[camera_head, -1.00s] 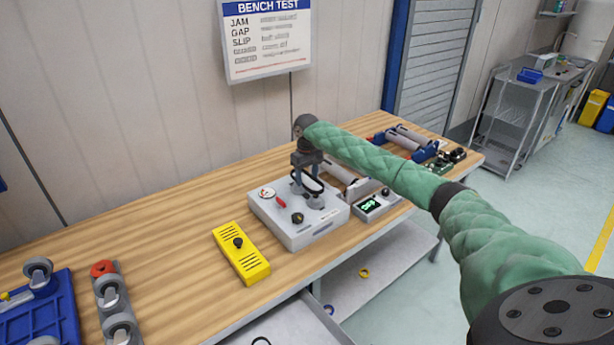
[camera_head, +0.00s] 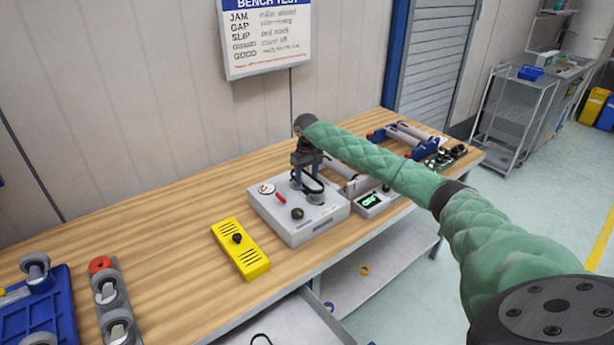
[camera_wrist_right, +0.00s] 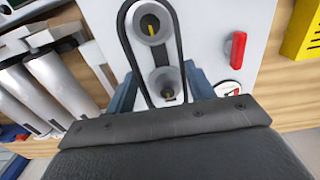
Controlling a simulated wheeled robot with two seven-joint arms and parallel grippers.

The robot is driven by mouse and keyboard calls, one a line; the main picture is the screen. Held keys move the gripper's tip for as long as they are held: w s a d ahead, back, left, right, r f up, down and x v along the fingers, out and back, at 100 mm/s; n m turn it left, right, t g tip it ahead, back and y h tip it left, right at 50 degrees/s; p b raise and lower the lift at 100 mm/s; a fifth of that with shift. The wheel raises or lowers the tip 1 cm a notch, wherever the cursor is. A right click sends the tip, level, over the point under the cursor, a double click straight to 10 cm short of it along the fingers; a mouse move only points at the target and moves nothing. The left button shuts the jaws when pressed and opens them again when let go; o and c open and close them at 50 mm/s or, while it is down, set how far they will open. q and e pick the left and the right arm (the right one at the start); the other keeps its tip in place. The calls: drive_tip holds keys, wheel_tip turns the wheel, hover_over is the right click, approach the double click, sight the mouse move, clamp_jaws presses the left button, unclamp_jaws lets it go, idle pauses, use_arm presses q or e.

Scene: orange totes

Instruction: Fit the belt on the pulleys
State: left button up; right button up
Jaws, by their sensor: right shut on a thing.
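The black belt (camera_wrist_right: 179,48) is a long loop held by my right gripper (camera_head: 307,178), whose blue fingers also show in the right wrist view (camera_wrist_right: 161,92). The gripper points down over the grey test box (camera_head: 279,222). In the wrist view the loop surrounds both grey pulleys, the far one (camera_wrist_right: 151,24) and the near one (camera_wrist_right: 165,84) between the fingers. Whether the belt sits in their grooves or just above them cannot be told. In the head view the belt looks tilted, partly hidden by the gripper. My left gripper is out of view.
A red lever (camera_wrist_right: 235,50) and a black knob (camera_head: 297,213) are on the box. A yellow slotted cover (camera_head: 240,248) lies to its left, and a small display unit (camera_head: 377,202) stands to its right. Rollers (camera_head: 408,138) lie behind. An open drawer (camera_head: 285,325) is below the bench front.

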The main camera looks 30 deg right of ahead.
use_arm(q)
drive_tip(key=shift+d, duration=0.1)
use_arm(e)
drive_tip(key=shift+f, duration=1.15)
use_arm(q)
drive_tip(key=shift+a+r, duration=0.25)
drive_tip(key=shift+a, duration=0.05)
use_arm(e)
drive_tip(key=shift+f, duration=0.2)
